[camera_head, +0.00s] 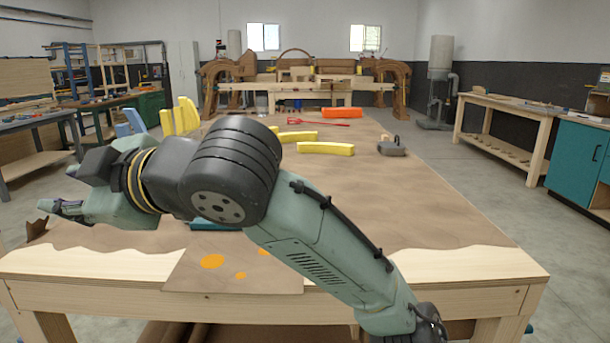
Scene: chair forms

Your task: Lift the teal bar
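A small teal strip (215,226), apparently part of the teal bar, shows on the near part of the workbench (420,205), just under my arm. The rest of it is hidden behind my arm. My arm reaches in from the lower right, bends at a black joint and runs to the left. My gripper (62,207) seems to be at the left end of the arm, over the bench's left near corner and to the left of the teal strip. Its fingers are small and partly hidden, so I cannot tell whether it is open or shut.
Yellow curved pieces (326,148), a red tool (318,123), an orange block (341,113) and a grey object (391,147) lie farther back. Yellow upright pieces (180,116) and a light-blue piece (131,122) stand at back left. The bench's right side is clear.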

